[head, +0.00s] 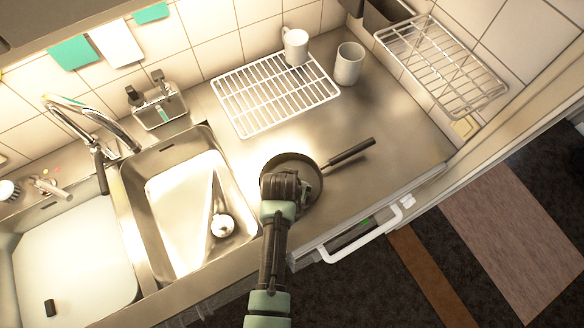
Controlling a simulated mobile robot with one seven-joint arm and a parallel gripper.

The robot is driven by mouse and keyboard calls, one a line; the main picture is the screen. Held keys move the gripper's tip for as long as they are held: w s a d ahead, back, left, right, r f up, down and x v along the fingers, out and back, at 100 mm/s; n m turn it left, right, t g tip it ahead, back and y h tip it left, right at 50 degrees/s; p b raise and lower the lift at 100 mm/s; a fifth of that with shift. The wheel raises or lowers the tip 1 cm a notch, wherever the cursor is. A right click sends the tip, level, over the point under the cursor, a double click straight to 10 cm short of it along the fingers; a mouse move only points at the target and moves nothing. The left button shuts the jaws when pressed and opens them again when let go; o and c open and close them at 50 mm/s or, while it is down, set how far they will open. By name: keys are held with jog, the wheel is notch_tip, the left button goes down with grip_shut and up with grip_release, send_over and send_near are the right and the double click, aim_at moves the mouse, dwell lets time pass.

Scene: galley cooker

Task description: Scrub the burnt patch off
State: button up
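A dark frying pan (297,162) lies on the metal counter right of the sink, its handle pointing up and to the right. My gripper (291,190) is over the pan, seen from above and behind. The wrist covers the fingers and much of the pan's inside, so I cannot tell whether it is open or shut. A small pale spot shows at its right side, too unclear to name. No burnt patch can be made out. A dish brush with a round white head (9,190) lies at the far left edge behind the sink.
A sink basin (165,165) with a ladle-like utensil (222,222) is to the left, under a tap (85,115). A white wire rack (262,122), a mug (295,48) and a cup (348,64) stand behind. The counter (400,135) right of the pan is clear. A white rail (365,235) runs along the front.

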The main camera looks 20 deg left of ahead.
jog(key=shift+w+a+f, duration=0.1)
jog(key=shift+w+a, duration=0.15)
jog(key=shift+a, duration=0.1)
jog(key=shift+s+d+p, duration=0.6)
jog(key=shift+s+d, duration=0.25)
jog(key=shift+d, duration=0.1)
jog(key=shift+w+a+f+b, duration=0.1)
jog(key=shift+w+a+b, duration=0.6)
jog(key=shift+a, duration=0.2)
jog(key=shift+s+d+p, duration=0.75)
jog(key=shift+d+p, duration=0.15)
jog(key=shift+w+a+b, duration=0.7)
jog(key=shift+w+a, duration=0.15)
jog(key=shift+a, duration=0.05)
jog(key=shift+s+d+p, duration=0.4)
jog(key=shift+p, duration=0.15)
jog(key=shift+r, duration=0.2)
jog(key=shift+r, duration=0.1)
notch_tip(320, 180, up, 7)
jog(key=p, duration=0.6)
jog(key=shift+w, duration=0.1)
